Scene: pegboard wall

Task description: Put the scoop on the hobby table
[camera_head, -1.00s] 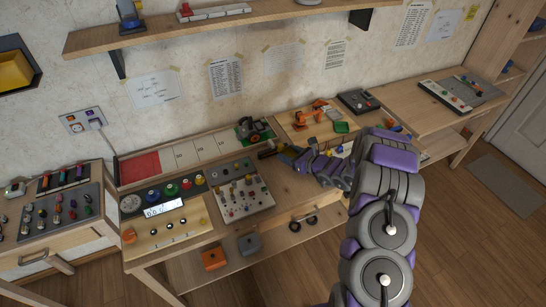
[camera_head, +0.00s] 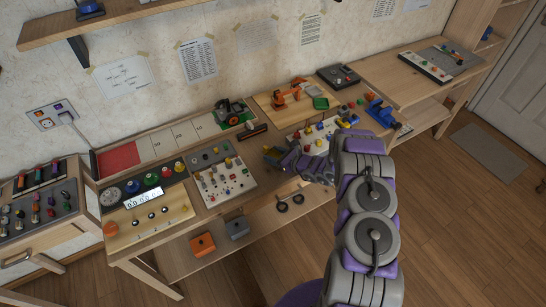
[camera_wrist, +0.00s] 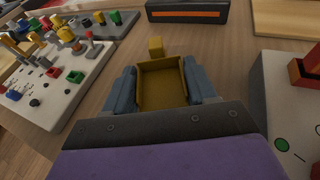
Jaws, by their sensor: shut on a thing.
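The yellow scoop (camera_wrist: 162,82) sits between the blue-grey fingers of my gripper (camera_wrist: 163,90) in the wrist view. My gripper is shut on it. The scoop shows there only as a small dark yellow patch. The scoop is over bare wood in the wrist view; I cannot tell whether it touches the table.
The white panel (camera_head: 321,138) is to the right. A dark bar with an orange stripe (camera_wrist: 187,12) lies beyond the scoop. An orange robot-arm model (camera_head: 289,93) stands at the back. A lower shelf holds orange and grey boxes.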

